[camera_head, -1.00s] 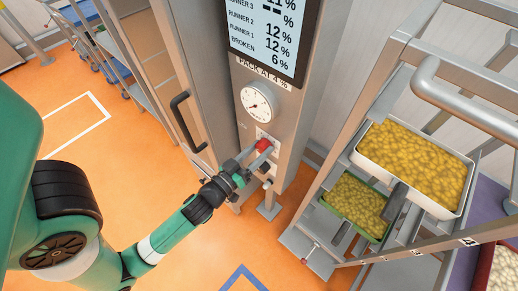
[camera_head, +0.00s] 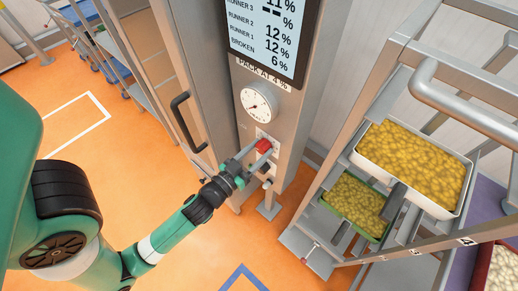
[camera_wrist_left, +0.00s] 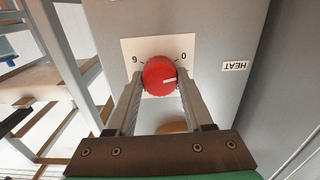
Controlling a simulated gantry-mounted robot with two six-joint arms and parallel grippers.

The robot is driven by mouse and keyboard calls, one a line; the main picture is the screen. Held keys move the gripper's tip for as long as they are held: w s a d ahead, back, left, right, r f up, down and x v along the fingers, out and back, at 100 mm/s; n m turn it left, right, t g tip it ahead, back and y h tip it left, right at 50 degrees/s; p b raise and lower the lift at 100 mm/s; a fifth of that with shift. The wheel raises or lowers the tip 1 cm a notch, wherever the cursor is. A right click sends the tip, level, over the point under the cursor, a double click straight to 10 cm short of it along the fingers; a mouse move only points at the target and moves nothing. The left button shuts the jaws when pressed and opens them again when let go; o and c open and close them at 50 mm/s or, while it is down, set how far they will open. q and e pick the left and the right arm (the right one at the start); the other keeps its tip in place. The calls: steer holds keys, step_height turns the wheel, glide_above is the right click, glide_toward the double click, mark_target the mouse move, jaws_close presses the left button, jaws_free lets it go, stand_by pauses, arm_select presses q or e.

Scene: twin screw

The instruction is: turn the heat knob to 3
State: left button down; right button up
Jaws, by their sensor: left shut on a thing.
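The red heat knob (camera_head: 264,146) sits on a pale plate on the front of the grey cabinet, below a round dial. It also shows in the left wrist view (camera_wrist_left: 159,76), where its white mark points right. The plate's numbers and the HEAT label (camera_wrist_left: 236,66) appear upside down there. A 0 stands at the plate's right and a figure like an inverted 6 at its left. My left gripper (camera_head: 257,153) is shut on the knob, one finger on each side. My right gripper is in neither view.
The round white dial (camera_head: 259,103) and a screen (camera_head: 268,40) are above the knob. A dark door handle (camera_head: 186,121) is to its left. A metal rack with trays of yellow pieces (camera_head: 415,166) stands at the right. Orange floor is clear below.

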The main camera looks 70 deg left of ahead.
arm_select(q)
steer(key=m, duration=0.4)
steer(key=shift+m+p, duration=0.3)
steer(key=m, duration=0.5)
steer(key=shift+m+p, duration=0.3)
steer(key=shift+p, duration=0.1)
steer(key=m+p, duration=0.1)
steer(key=m, duration=0.9)
steer(key=shift+c, duration=1.5)
jaws_free()
steer(key=shift+d+f, duration=0.1)
